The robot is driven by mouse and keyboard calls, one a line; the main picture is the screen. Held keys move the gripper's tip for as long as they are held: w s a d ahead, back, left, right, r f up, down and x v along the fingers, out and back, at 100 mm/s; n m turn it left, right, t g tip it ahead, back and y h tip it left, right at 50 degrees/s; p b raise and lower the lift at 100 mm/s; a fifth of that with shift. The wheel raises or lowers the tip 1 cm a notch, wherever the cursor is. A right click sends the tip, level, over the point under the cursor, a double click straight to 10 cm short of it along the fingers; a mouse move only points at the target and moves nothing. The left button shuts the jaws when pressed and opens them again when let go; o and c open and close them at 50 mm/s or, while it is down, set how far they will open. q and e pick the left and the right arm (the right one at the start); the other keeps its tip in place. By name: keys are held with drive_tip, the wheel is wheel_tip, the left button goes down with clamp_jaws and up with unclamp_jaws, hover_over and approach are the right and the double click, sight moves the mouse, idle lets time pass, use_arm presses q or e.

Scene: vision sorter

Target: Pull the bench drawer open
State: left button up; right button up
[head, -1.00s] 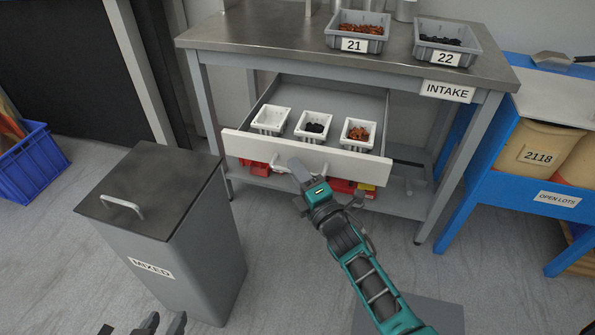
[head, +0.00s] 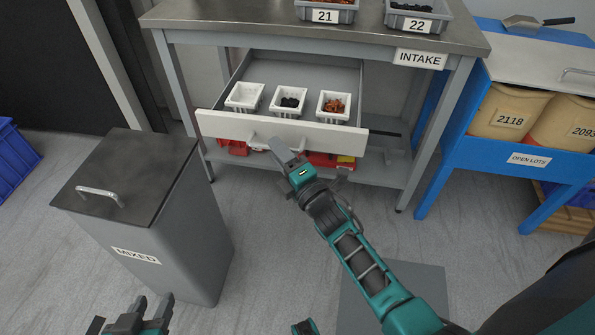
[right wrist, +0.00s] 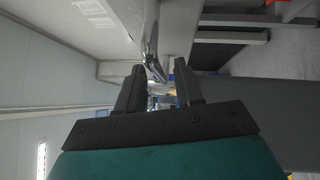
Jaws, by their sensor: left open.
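The bench drawer (head: 225,124) has a pale front and stands pulled out under the bench top, its inside showing. Its bar handle (head: 256,143) is on the middle of the front, partly hidden by my right gripper. My right gripper (head: 278,148) is at the handle. In the right wrist view its two fingers (right wrist: 160,88) stand apart, with a shiny edge just beyond their tips; I cannot tell whether they touch the handle. My left gripper (head: 152,308) is open and empty at the bottom left, in front of the bin and far from the drawer.
Three white cups (head: 288,105) sit in the drawer, two with parts. Grey trays 21 (head: 325,16) and 22 (head: 418,22) stand on the bench. A lidded MIXED bin (head: 180,230) stands left, a blue rack (head: 470,170) right. Red bins (head: 232,147) sit below the drawer.

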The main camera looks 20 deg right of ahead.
drive_tip(key=p+v, duration=0.1)
drive_tip(key=v, duration=1)
